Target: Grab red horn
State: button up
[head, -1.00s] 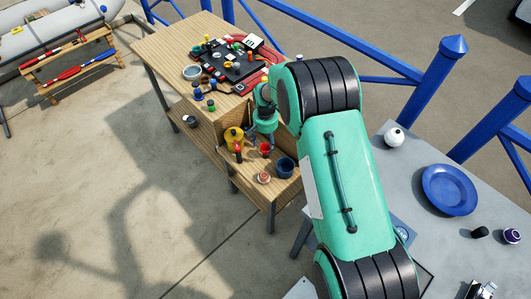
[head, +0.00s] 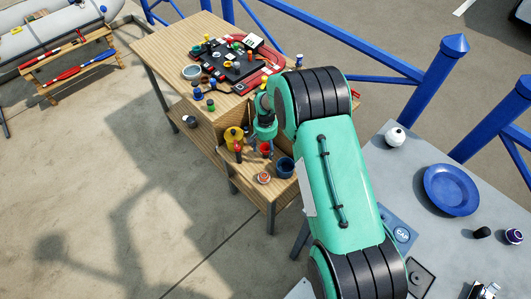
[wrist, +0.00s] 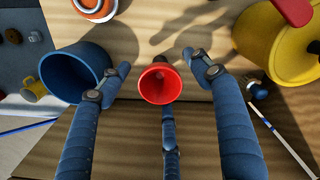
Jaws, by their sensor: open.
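The red horn (wrist: 160,83) is in the middle of the wrist view, with its round open mouth facing the camera. In the head view the red horn (head: 265,149) stands on the wooden shelf, close below my wrist. My gripper (wrist: 157,66) is open, with blue fingers on the left and right of the horn and a third below it in the picture. A gap shows between the horn and both side fingers; contact with the third finger cannot be told. In the head view the fingers are mostly hidden by my arm.
A blue cup (wrist: 75,75) is close to the left finger, and a yellow pot (wrist: 280,45) is on the right. An orange and white ring-shaped item (wrist: 96,8) lies beyond the horn. The wooden bench top (head: 165,45) holds several small items.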

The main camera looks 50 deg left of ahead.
jog(key=c, duration=1.4)
jog(key=shift+o, duration=0.2)
jog(key=shift+r, duration=0.15)
notch_tip(320, 180, up, 10)
jog(key=shift+f+p, duration=0.15)
jog(key=shift+p, duration=0.55)
